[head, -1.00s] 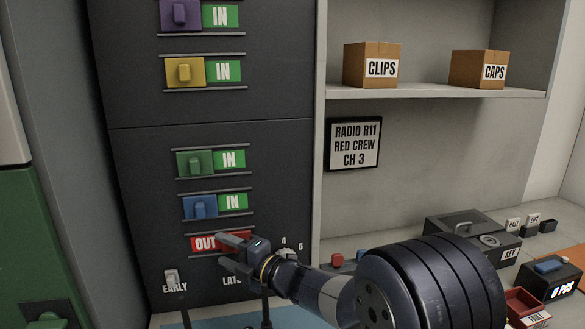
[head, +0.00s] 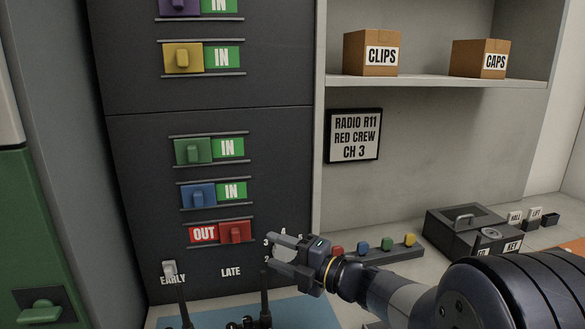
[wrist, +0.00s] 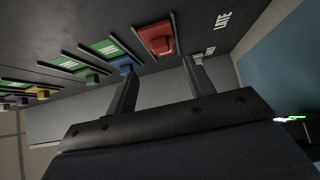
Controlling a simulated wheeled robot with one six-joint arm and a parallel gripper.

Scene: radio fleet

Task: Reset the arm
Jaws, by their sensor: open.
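My gripper (head: 272,248) is open and empty in the head view, in front of the dark panel's lower right. Its fingers point left, and it covers part of a numbered dial. In the wrist view my two fingers (wrist: 160,80) stand apart with nothing between them. The red slider (head: 236,232) is at the right of its track beside an OUT label (head: 204,234). It also shows in the wrist view (wrist: 158,40), beyond the fingers. The blue slider (head: 198,195), green slider (head: 193,151) and yellow slider (head: 182,58) each sit left of an IN label.
A small switch (head: 170,269) stands above EARLY, left of LATE. Radio antennas (head: 265,300) rise below my gripper over a blue mat (head: 300,312). To the right are a row of coloured knobs (head: 387,244) and a black key box (head: 470,229). A shelf (head: 430,82) holds cartons.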

